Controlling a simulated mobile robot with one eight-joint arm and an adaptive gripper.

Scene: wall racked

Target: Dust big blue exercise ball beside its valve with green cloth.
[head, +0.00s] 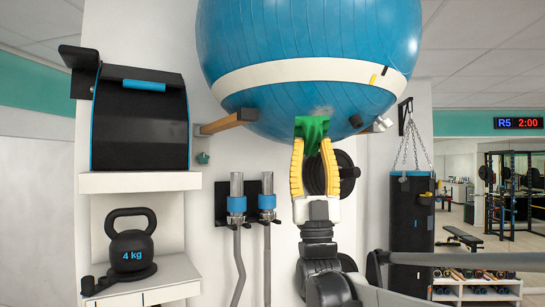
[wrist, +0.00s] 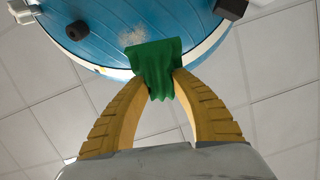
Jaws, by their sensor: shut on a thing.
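The big blue exercise ball (head: 300,40) with a white band is held high on the wall. It also shows in the wrist view (wrist: 100,35). A pale dusty patch (head: 322,110) lies on its underside; it shows beside the cloth in the wrist view (wrist: 131,36). My gripper (head: 312,145), with yellow fingers, is shut on the green cloth (head: 311,130), just under the ball. The cloth (wrist: 156,65) overlaps the ball's lower edge; I cannot tell whether it touches. A dark knob (head: 355,121) is right of the patch; I cannot tell whether it is the valve.
A black weight plate (head: 330,173) is behind my gripper. Bars in a wall holder (head: 252,200), a kettlebell shelf (head: 135,182) at left and a punching bag (head: 410,225) at right stand near.

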